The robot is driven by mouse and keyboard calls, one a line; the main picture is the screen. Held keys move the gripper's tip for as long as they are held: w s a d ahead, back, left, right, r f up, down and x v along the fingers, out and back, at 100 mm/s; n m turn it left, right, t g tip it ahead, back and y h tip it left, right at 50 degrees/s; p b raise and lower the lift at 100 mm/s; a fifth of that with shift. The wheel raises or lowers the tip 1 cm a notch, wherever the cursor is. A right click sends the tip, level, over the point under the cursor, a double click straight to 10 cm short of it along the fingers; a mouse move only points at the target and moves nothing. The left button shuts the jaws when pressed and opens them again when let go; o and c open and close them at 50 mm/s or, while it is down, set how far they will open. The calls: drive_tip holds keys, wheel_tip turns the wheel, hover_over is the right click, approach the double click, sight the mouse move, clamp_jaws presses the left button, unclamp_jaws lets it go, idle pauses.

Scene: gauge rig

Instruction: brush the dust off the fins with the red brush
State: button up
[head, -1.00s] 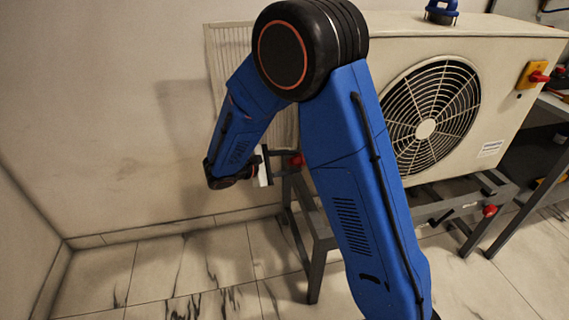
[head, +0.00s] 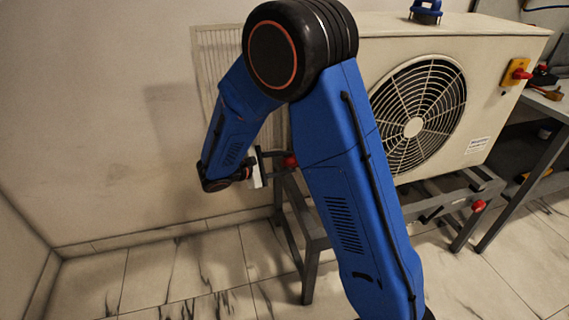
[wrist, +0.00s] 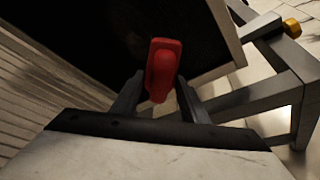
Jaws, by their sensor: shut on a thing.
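My gripper (head: 278,157) is at the lower left end of the outdoor unit, partly behind my own arm. Its two fingers (wrist: 157,95) are shut on the red brush (wrist: 162,70), of which the wrist view shows a rounded red part. A small red bit of the brush (head: 290,161) shows beside the fingers in the head view. I cannot make out its bristles. The fins (head: 215,65) are a pale ribbed panel at the unit's left end, partly hidden by my arm. Pale slats of the fins (wrist: 45,105) run along the left in the wrist view. I cannot tell whether the brush touches them, and dust is not distinguishable.
The beige unit (head: 490,55) with its round fan grille (head: 415,110) stands on a grey metal frame (head: 312,262). A red knob (head: 478,206) sits on the frame. A bench with loose items (head: 548,103) is at the right. The tiled floor at left is clear.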

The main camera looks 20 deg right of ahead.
drive_tip(key=shift+d, duration=0.85)
idle(0.3)
wheel_tip(320, 180, up, 12)
drive_tip(key=shift+f, duration=0.25)
idle(1.4)
